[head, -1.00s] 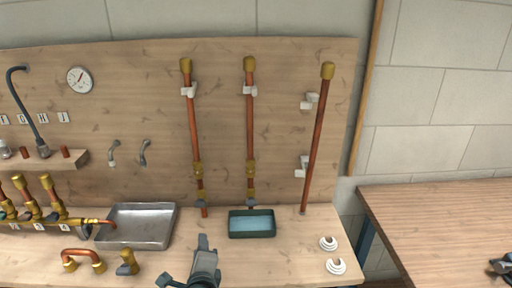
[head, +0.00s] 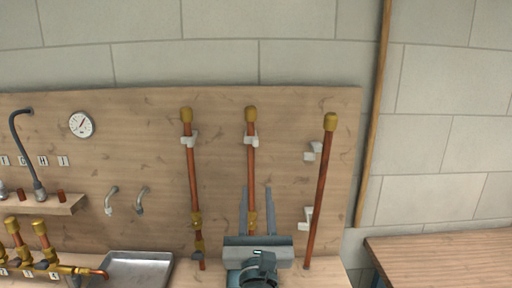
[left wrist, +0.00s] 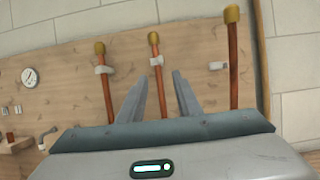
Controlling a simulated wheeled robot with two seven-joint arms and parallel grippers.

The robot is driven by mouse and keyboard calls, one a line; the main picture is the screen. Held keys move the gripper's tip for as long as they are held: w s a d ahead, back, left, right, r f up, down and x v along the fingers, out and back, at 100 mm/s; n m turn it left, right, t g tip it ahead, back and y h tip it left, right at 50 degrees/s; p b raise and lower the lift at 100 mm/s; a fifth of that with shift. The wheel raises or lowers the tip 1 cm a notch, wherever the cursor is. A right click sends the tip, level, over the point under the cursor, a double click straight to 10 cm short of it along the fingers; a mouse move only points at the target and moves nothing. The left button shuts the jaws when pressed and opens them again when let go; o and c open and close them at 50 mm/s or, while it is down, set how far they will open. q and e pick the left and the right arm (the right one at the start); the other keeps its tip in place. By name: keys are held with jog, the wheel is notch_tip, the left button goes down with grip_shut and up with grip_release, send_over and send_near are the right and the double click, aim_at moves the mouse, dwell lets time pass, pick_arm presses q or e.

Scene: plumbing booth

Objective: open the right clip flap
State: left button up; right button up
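Three upright copper pipes with brass caps stand at the wooden board: a left pipe (head: 191,165), a middle pipe (head: 251,165) and a right pipe (head: 321,185). White clips sit at the left pipe (head: 188,140), at the middle pipe (head: 251,141), and beside the right pipe, one upper (head: 313,151) and one lower (head: 306,217). The upper right clip also shows in the left wrist view (left wrist: 218,65). Flap positions are too small to tell. My left gripper (head: 256,189) is open and empty, its fingers either side of the middle pipe in the picture. My right gripper is not in view.
A metal tray (head: 140,270) lies on the bench at lower left, beside brass valves (head: 42,235). A gauge (head: 81,125) and small hooks are on the board. A wooden table (head: 440,250) stands at the right.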

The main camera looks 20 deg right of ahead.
aim_at(255, 143)
pick_arm(q)
jog(key=p+x, duration=0.5)
jog(key=x, duration=1)
jog(key=shift+w+d+r, duration=0.1)
jog(key=shift+w, duration=0.3)
jog(key=shift+x, duration=0.85)
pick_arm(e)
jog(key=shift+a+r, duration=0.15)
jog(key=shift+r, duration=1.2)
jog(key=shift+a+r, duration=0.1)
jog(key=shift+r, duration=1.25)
pick_arm(q)
grip_shut()
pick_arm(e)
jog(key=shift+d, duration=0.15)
